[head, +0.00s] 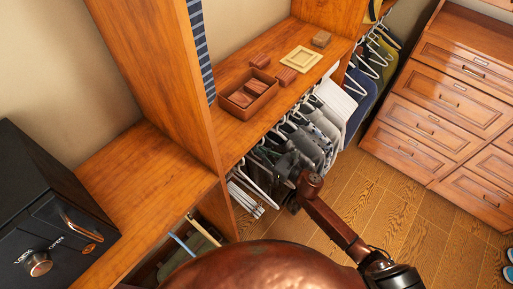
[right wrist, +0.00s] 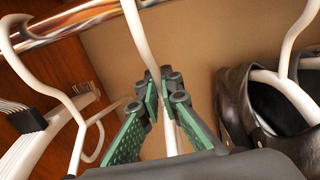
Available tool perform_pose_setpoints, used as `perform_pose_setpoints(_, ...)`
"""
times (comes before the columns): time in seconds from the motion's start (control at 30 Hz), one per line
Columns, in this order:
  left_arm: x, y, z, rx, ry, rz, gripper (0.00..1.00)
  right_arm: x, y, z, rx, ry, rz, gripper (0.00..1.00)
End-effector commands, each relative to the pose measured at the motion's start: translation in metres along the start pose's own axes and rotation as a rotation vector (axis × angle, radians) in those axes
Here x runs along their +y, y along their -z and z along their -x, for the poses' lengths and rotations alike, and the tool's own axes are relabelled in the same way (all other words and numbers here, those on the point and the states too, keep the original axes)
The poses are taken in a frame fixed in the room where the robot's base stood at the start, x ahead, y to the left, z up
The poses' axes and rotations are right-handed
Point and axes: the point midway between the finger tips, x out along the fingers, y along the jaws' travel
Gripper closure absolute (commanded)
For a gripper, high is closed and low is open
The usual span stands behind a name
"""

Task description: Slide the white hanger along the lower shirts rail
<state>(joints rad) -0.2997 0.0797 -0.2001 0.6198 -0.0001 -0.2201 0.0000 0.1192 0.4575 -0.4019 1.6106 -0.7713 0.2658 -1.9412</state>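In the right wrist view, the white hanger (right wrist: 136,30) hangs from the shiny metal rail (right wrist: 60,28). Its stem runs down between the green-padded fingers of my right gripper (right wrist: 166,88), which are close together with the stem filling the narrow gap. In the head view my right arm reaches to the lower shirts row under the wooden shelf; the fingertips are hard to make out there. Several white hangers with grey and dark shirts (head: 318,125) hang along this row. My left gripper is not in view.
Beside my gripper, a white hanger (right wrist: 36,75) hangs at left and a dark garment (right wrist: 262,105) at right. A wooden upright (head: 190,90) bounds the row's near end. The shelf above holds a box (head: 243,112). A black safe (head: 45,205) stands at left.

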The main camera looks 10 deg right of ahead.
Motion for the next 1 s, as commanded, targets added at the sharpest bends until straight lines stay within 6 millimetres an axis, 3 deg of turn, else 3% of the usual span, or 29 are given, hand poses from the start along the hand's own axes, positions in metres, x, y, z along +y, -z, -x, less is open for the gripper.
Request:
perform_pose_setpoints(0.43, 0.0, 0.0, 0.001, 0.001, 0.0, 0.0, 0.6, 0.005, -0.002, 0.0, -0.001, -0.001, 0.001, 1.0)
perform_pose_setpoints(1.0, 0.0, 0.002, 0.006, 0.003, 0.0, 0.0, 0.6, 0.051, -0.002, 0.0, -0.001, 0.0, 0.0, 1.0)
